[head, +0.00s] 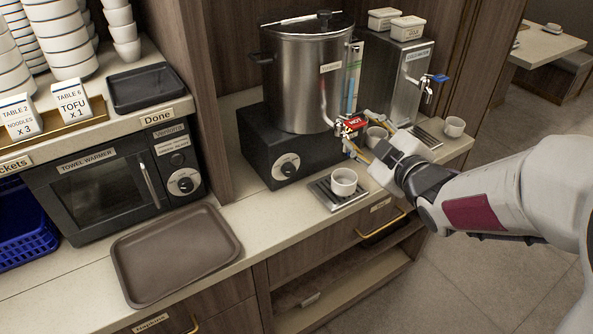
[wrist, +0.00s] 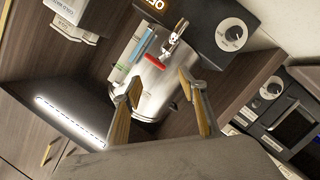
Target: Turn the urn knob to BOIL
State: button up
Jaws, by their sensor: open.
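The steel urn (head: 312,85) stands on a black base (head: 262,140) at the back of the counter. The base has a round white-dialled urn knob (head: 286,167) on its front; its lettering and setting are too small to read. The knob also shows at the upper right of the wrist view (wrist: 232,38). My gripper (head: 357,130) is open and empty beside the red HOT tap (head: 350,125), above and right of the knob and apart from it. In the wrist view my open fingers (wrist: 159,85) frame the urn's body, with the knob outside them.
A white cup (head: 343,183) stands on a drip tray (head: 322,194) right of the knob. A blue-handled dispenser (head: 410,75) stands further right. Left are the towel warmer (head: 100,190), with a similar knob (head: 184,182), and an empty brown tray (head: 175,255). The counter before the base is clear.

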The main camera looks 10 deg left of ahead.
jog(key=a+f+n+g+y, duration=0.2)
jog(key=a+f+n+y, duration=0.35)
jog(key=a, duration=0.35)
jog(key=m, duration=0.2)
send_near(292, 172)
jog(key=shift+w+a+f, duration=0.15)
jog(key=shift+w+a, duration=0.1)
jog(key=shift+a, duration=0.15)
jog(key=shift+x, duration=3.95)
jog(key=c, duration=1.1)
